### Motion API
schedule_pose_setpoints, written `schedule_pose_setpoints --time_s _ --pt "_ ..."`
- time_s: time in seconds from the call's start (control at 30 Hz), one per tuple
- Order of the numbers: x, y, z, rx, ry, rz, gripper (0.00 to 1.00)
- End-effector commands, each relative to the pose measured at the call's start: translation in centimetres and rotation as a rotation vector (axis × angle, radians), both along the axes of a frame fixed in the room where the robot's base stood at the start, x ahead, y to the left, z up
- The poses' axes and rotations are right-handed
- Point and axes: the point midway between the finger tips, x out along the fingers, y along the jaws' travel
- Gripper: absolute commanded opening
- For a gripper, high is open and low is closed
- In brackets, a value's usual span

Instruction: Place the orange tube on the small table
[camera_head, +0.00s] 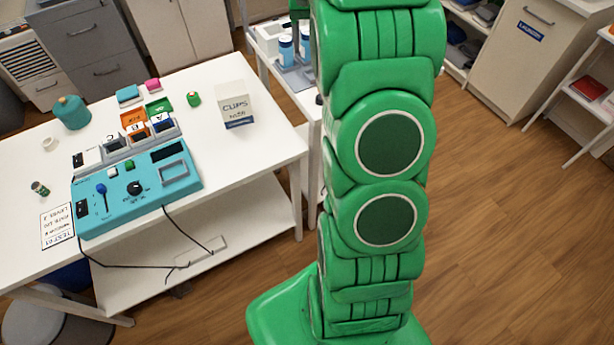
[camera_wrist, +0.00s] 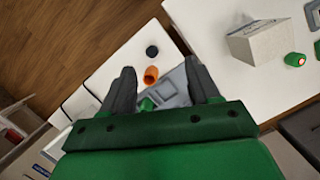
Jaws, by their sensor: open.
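In the wrist view the orange tube (camera_wrist: 151,75) shows between and below my fingers, at the edge of a grey tray. It looks small and short from above. The small white table (camera_wrist: 112,70) lies under it. My gripper (camera_wrist: 160,65) is open, its two dark fingers apart on either side of the tube in the picture. I see no contact, and cannot tell how far above the tube the fingers are.
A grey tray (camera_wrist: 174,88) and a dark round object (camera_wrist: 152,51) are on the small table. Blue-capped bottles (camera_head: 286,49) stand there too. The large white table (camera_head: 262,150) beside it bears a teal device (camera_head: 150,200) and a white CUPS box (camera_head: 236,104). Wooden floor is clear at right.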

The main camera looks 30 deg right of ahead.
Motion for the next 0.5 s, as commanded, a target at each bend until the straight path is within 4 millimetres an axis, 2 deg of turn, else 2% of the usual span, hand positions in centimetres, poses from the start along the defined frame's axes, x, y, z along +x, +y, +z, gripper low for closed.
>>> schedule_pose_setpoints --time_s 0.03,0.2,0.5 --pt "-0.8 1.1 0.8 -0.003 -0.007 0.015 0.61" --pt "-3.5 4.2 2.3 -0.008 -0.018 0.061 0.61" --pt "-9.2 9.2 4.3 -0.011 -0.032 0.142 0.61"
